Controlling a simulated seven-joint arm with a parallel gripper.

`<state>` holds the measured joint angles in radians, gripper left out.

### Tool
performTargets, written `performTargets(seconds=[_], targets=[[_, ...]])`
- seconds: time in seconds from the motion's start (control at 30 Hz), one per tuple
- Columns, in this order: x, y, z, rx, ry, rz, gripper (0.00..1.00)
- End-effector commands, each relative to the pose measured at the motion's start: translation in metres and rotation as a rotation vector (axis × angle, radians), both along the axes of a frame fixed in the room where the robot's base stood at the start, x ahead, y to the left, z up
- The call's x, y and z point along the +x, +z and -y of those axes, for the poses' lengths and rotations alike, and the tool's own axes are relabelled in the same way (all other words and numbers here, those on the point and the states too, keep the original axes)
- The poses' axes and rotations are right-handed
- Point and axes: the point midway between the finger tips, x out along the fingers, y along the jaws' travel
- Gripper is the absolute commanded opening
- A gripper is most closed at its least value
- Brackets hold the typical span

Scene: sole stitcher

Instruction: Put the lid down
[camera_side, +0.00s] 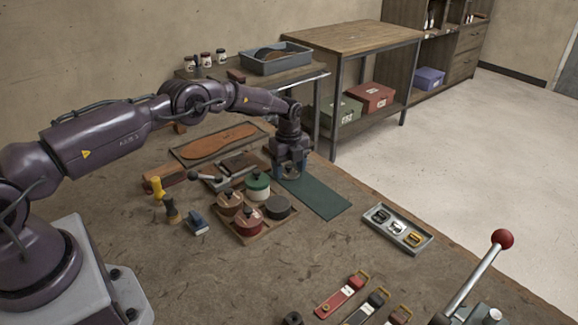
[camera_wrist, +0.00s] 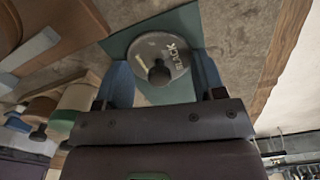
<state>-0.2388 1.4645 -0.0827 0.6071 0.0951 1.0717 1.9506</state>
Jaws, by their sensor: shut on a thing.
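The lid (camera_wrist: 158,50) is a grey disc marked BLACK with a dark knob. In the wrist view it sits between the blue fingers of my gripper (camera_wrist: 165,78), which is shut on it. In the side view my gripper (camera_side: 290,172) is low over the far-left end of the dark green mat (camera_side: 322,199); whether the lid touches the mat I cannot tell. A wooden tray (camera_side: 262,238) nearby holds several pots: one with a green lid (camera_side: 257,181), one with a brown lid (camera_side: 229,200), a reddish one (camera_side: 249,221) and a dark-topped one (camera_side: 277,207).
A sole (camera_side: 218,142) lies in a tray left of my gripper. A grey tray of buckles (camera_side: 398,229) lies to the right, with straps (camera_side: 343,294) and a red-knobbed lever (camera_side: 502,239) nearer the front. Most of the mat's near-right part is clear.

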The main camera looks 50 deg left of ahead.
Motion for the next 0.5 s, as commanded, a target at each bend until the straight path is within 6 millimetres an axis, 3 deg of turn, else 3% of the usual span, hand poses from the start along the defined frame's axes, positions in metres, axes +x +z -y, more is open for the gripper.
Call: performTargets(seconds=[0.03,0.13,0.5], targets=[[-0.0001,-0.0016,0.0001,0.0,0.0,0.0,0.65],[-0.0001,-0.0012,0.0001,0.0,0.0,0.0,0.88],[0.0001,0.0053,-0.0001,0.0,0.0,0.001,0.89]])
